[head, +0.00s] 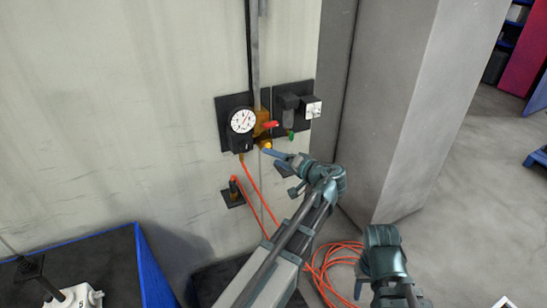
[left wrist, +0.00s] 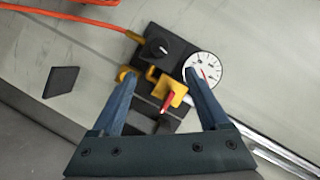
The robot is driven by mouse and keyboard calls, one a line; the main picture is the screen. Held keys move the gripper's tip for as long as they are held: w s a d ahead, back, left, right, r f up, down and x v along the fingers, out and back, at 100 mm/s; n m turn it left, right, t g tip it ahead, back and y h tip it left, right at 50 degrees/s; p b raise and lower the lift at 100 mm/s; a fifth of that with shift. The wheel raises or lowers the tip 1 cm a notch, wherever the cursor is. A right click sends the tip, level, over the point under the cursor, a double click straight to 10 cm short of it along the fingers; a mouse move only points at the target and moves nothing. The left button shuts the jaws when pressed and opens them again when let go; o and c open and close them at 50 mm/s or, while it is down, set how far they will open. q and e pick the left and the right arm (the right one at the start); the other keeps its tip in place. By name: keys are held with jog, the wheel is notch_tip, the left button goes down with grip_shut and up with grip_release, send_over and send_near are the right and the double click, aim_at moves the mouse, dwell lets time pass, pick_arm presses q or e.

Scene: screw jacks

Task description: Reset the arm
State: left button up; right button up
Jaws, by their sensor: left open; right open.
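My left arm reaches up from the bottom of the head view to the wall. Its gripper (head: 272,154) is just below and right of the yellow fitting with a red lever. In the left wrist view, its two blue fingers (left wrist: 160,76) are spread wide with nothing held. The yellow fitting (left wrist: 170,90) and red lever (left wrist: 168,101) show between them. The round white gauge (left wrist: 203,68) is partly behind the right finger; whether a finger touches anything is unclear. My right gripper (head: 372,272) is low at right, over the floor, with its fingertips hard to see.
The gauge (head: 242,121) and a black panel (head: 297,104) are mounted on the grey wall. An orange hose (head: 262,207) runs down to coils (head: 335,263) on the floor. A grey pillar (head: 420,110) stands right. A blue-edged table (head: 110,262) is lower left.

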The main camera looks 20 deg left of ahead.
pick_arm(q)
jog(key=s+d+f+m+g+h+b, duration=0.3)
jog(key=s+d+f+h+b, duration=0.3)
jog(key=s+d+f, duration=0.5)
jog(key=s+d+f+m+g+h+b, duration=0.2)
jog(key=s+d+f+h+b, duration=0.5)
jog(key=f, duration=1.2)
jog(key=s+d, duration=0.4)
jog(key=d, duration=0.2)
jog(key=shift+s+m+g, duration=0.3)
jog(key=shift+m+g, duration=0.1)
jog(key=shift+o, duration=0.2)
jog(key=shift+f, duration=0.1)
